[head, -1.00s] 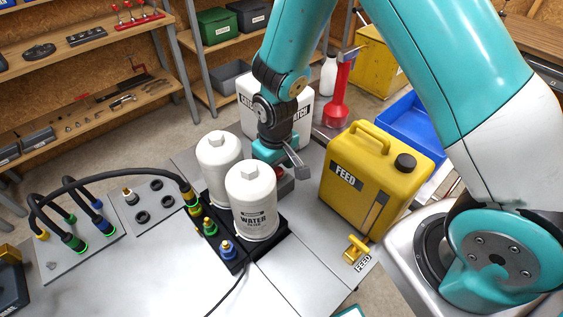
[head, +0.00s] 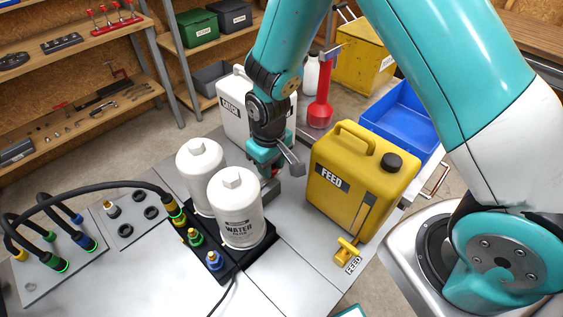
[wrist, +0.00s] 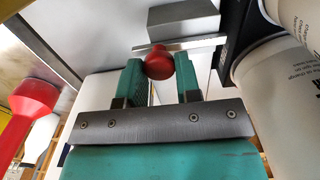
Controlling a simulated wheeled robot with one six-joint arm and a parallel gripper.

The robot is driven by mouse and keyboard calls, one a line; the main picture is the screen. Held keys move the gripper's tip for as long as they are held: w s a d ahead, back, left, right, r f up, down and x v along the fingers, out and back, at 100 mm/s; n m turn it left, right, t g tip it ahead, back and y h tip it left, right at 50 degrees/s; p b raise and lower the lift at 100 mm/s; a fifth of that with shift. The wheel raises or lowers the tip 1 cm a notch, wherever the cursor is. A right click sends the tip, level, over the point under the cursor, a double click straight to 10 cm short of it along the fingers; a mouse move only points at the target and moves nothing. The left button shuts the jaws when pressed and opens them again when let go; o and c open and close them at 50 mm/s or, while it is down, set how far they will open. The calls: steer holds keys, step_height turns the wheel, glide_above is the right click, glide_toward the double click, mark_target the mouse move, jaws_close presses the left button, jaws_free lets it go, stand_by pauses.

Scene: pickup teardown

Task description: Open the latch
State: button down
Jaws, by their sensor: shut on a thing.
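The latch shows in the wrist view as a red ball knob (wrist: 158,62) with a thin grey lever bar behind it, next to a grey block (wrist: 184,16). My gripper (wrist: 159,78) has its two green fingers on either side of the knob and is shut on it. In the head view my gripper (head: 264,168) points down just behind the white water filters (head: 238,212). Only a little red of the knob shows there, below the fingers; the rest of the latch is hidden by the gripper and filters.
The yellow FEED can (head: 362,185) stands close to the right of my gripper, with a yellow valve (head: 347,248) in front. A white CATCH can (head: 233,112) stands behind, and a red funnel (head: 321,105) farther back. Black hoses (head: 110,186) lie at left.

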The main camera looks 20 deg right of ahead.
steer(key=shift+a, duration=0.1)
steer(key=c, duration=0.8)
jaws_free()
step_height(320, 180, up, 18)
steer(key=b, duration=0.3)
steer(key=shift+f, duration=0.25)
steer(key=shift+s, duration=0.1)
steer(key=s+a+r+n+y+b, duration=0.1)
steer(key=s+r+y, duration=0.3)
steer(key=s, duration=1.5)
steer(key=shift+s+n, duration=0.3)
steer(key=shift+n, duration=0.5)
